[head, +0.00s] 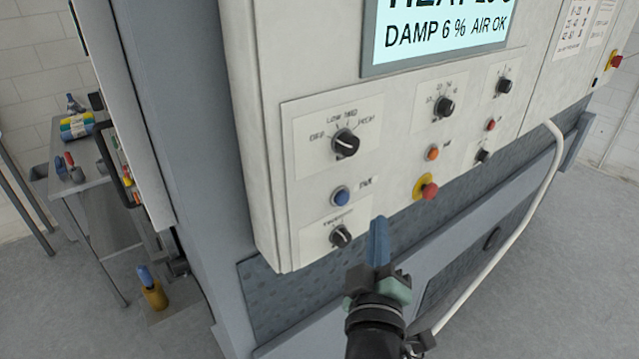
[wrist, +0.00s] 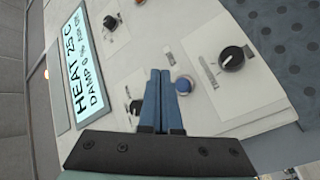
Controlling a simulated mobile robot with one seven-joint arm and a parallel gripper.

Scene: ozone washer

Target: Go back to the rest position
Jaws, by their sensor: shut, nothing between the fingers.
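My gripper (head: 379,222) is shut and empty, with its blue fingers together, pointing up in front of the lower part of the white control panel (head: 275,240). It stands to the right of the lower black knob (head: 340,237) and below the yellow-ringed red button (head: 426,187). In the wrist view the shut blue fingers (wrist: 161,72) overlap the panel picture just left of the blue button (wrist: 183,85). I cannot tell how far the fingertips are from the panel face.
A large black knob (head: 345,143) and the blue button (head: 340,196) are on the panel's left. A white hose (head: 545,190) hangs at right. A metal table (head: 75,180) with bottles stands at left. Grey floor (head: 560,300) is clear at lower right.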

